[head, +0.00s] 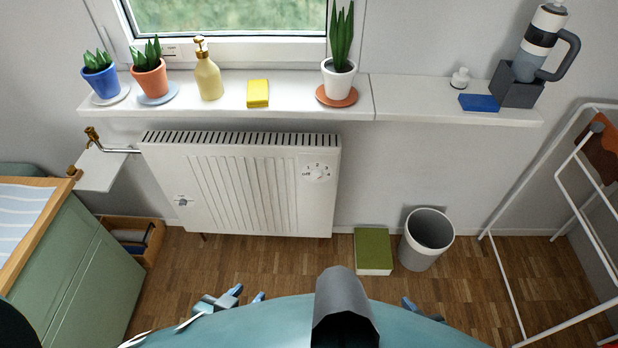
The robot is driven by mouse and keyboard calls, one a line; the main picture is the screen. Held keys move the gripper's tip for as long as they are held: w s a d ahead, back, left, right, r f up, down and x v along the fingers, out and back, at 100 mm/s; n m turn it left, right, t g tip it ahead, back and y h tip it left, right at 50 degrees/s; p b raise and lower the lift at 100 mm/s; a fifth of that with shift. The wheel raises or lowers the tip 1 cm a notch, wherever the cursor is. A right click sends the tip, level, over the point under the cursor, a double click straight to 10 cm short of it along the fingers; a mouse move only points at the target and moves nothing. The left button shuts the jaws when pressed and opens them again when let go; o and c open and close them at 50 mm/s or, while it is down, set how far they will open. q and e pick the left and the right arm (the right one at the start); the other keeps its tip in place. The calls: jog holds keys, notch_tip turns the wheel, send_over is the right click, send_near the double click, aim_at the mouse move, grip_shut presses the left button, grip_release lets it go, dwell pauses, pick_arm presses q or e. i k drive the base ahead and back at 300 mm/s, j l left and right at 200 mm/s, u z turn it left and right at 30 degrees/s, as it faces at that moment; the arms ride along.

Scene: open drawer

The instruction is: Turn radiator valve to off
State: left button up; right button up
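The white radiator (240,185) hangs below the window sill. A round white dial (317,173) with small numbers sits at its upper right; its exact setting is too small to read. A smaller grey knob (183,202) sits at its lower left. A brass valve fitting (92,136) joins a pipe left of the radiator. My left gripper (247,294) is low in the view, well below the radiator, with its fingertips apart and nothing between them. My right gripper (409,302) barely shows at the bottom, mostly hidden by my body. Neither gripper touches the radiator or valve.
The sill (230,106) above holds potted plants, a soap bottle (207,75) and a yellow sponge (258,93). A green cabinet (70,270) stands left. A green box (373,250), a bin (426,238) and a drying rack (510,280) stand right. Floor before the radiator is clear.

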aim_at(317, 174)
jog(key=i+l, duration=0.1)
jog(key=l, duration=0.2)
jog(key=i+l+u, duration=0.1)
jog(key=l, duration=0.25)
jog(key=i+l, duration=0.1)
jog(key=l, duration=0.2)
jog(key=i+l+u, duration=0.15)
jog(key=i+l, duration=0.55)
jog(key=l, duration=0.15)
